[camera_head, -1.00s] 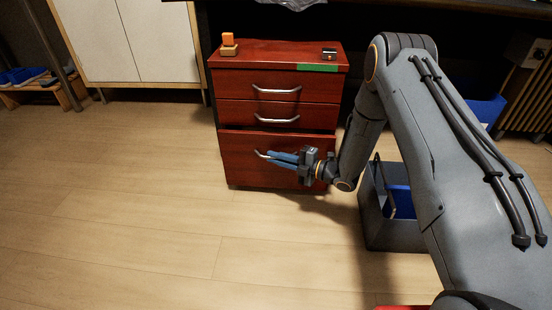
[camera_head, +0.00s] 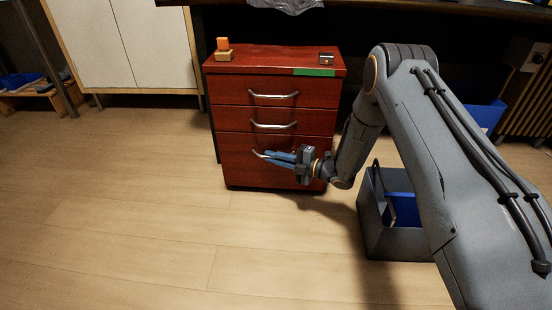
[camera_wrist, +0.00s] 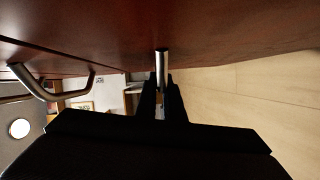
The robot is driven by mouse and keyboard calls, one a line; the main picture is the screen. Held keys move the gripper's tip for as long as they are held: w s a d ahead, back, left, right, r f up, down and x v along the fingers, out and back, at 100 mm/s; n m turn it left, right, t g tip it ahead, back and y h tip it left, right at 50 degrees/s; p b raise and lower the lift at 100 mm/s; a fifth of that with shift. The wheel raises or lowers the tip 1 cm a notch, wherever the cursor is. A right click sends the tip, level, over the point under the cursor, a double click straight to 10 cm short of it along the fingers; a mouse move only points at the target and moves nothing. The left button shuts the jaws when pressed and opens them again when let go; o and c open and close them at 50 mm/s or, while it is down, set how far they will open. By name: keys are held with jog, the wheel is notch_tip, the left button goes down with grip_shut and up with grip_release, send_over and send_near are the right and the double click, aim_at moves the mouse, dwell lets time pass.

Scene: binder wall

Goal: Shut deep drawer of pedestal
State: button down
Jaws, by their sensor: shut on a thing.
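The red wood pedestal (camera_head: 275,60) stands ahead of me with two upper drawers and a deep drawer (camera_head: 240,173) at the bottom. The deep drawer's front looks level or nearly level with the fronts above; a small remaining gap cannot be ruled out. My gripper (camera_head: 272,157) is shut on the deep drawer's metal handle (camera_head: 257,153), whose left end shows past the blue fingers. In the wrist view the handle (camera_wrist: 161,66) runs between the dark fingers (camera_wrist: 162,85), close to the red front. The rest of the handle is hidden.
An orange-topped block (camera_head: 223,48) and a small dark item (camera_head: 326,57) sit on the pedestal. A grey bin (camera_head: 375,225) with something blue in it stands on the floor to the right. The floor at left and in front is clear.

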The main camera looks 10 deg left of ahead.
jog(key=c, duration=1.9)
grip_release()
jog(key=shift+w+d, duration=0.15)
jog(key=shift+w, duration=0.15)
jog(key=shift+o, duration=0.2)
jog(key=shift+s, duration=0.1)
jog(key=p+v, duration=0.3)
jog(key=v, duration=0.4)
jog(key=shift+d, duration=0.3)
jog(key=shift+s, duration=0.1)
